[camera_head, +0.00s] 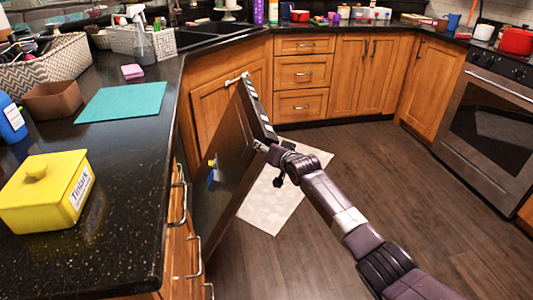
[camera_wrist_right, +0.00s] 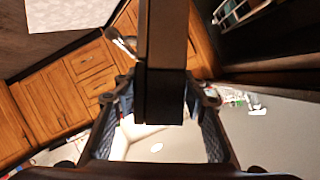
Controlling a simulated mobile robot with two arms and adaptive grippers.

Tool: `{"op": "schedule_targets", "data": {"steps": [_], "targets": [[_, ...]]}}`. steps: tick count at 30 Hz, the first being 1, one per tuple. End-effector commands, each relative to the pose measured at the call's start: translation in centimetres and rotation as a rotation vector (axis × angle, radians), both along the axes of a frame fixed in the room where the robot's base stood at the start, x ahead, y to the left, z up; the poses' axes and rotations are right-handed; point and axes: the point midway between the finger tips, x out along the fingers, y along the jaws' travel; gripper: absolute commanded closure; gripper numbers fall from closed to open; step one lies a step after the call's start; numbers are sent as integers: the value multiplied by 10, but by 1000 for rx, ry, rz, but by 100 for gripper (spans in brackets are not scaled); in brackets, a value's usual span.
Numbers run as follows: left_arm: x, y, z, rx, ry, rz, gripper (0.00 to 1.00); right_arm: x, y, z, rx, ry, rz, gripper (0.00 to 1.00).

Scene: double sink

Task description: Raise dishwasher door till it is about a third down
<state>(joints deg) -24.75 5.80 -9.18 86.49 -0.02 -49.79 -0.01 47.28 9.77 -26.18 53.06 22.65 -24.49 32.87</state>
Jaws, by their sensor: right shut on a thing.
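The dishwasher door (camera_head: 232,165) is a dark panel standing partly open, tilted out from the counter front. Its upper edge carries a pale strip with dark marks. My right gripper (camera_head: 270,150) is at the door's outer side edge, with its arm coming in from the lower right. In the right wrist view the door's edge (camera_wrist_right: 165,60) runs between the two fingers, and my right gripper (camera_wrist_right: 160,100) is shut on it. The exact finger contact is partly hidden in the head view. My left gripper does not show.
A pale mat (camera_head: 285,190) lies on the wooden floor beneath the door. Drawers with metal handles (camera_head: 195,258) flank the door in front. A yellow box (camera_head: 48,190) and a teal mat (camera_head: 123,101) are on the black counter. The floor to the right is clear, up to the oven (camera_head: 495,130).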

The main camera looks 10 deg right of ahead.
Motion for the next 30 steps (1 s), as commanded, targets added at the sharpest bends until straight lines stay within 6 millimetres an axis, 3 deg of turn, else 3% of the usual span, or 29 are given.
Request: {"op": "schedule_targets", "data": {"steps": [11, 12, 16, 30], "targets": [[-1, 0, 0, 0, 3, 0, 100, -1, 2, -3, 2, 9, 1, 100], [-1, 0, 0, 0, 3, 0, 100, -1, 1, -3, 1, 9, 0, 56], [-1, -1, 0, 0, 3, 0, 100, 0, 1, -2, 0, 7, 0, 43], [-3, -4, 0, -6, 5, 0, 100, -7, -2, 1, -1, 3, 0, 43]]}}
